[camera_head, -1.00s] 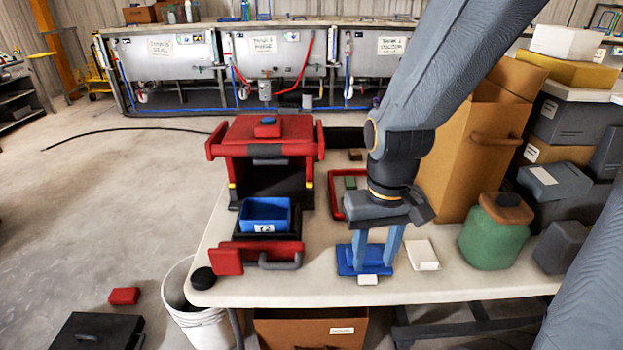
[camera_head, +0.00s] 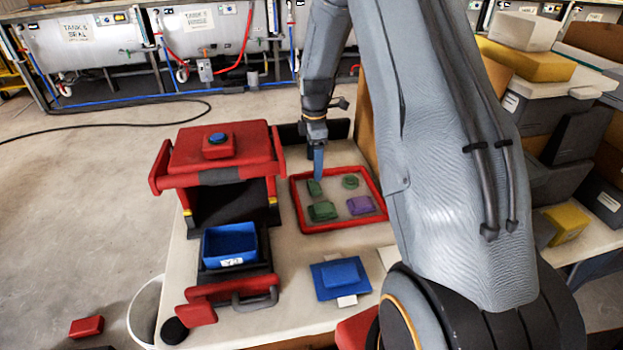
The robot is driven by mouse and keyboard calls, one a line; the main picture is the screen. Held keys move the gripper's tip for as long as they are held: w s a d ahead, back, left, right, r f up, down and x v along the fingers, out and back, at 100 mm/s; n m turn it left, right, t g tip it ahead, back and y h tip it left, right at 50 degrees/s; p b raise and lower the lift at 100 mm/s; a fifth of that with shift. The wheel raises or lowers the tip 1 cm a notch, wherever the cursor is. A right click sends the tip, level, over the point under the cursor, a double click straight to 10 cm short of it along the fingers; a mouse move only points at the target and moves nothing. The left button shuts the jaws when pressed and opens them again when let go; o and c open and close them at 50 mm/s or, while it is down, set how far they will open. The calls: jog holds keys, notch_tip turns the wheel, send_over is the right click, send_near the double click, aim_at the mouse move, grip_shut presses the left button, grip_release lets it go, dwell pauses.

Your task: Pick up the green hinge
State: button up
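A red-rimmed tray (camera_head: 297,206) on the table holds three green pieces and a purple piece (camera_head: 360,205). The green pieces are a narrow one (camera_head: 314,188) at the back left, a rounded one (camera_head: 350,182) at the back right and a blocky one (camera_head: 322,211) at the front left. They are too small to tell for sure which is the hinge. My gripper (camera_head: 318,172) points down over the tray's back left, its tips just above or beside the narrow green piece. Its blue fingers overlap in this view, so their opening is hidden.
A red press-like case (camera_head: 215,150) with a blue bin (camera_head: 230,244) in its drawer stands left of the tray. A blue block (camera_head: 340,278) lies in front of the tray. My arm hides the table's right side. Boxes (camera_head: 540,115) are stacked at the right.

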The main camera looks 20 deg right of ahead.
aim_at(315, 186)
jog(key=shift+w+d+f, duration=0.15)
jog(key=shift+f, duration=0.15)
notch_tip(315, 186, down, 2)
jog(key=shift+f+p, duration=0.15)
jog(key=shift+p, duration=0.25)
jog(key=shift+s+f+p, duration=0.2)
jog(key=shift+f+p, duration=0.9)
jog(key=shift+f, duration=1.4)
jog(key=shift+c, duration=0.2)
jog(key=c, duration=1.1)
jog(key=shift+c, duration=0.2)
jog(key=shift+r, duration=0.15)
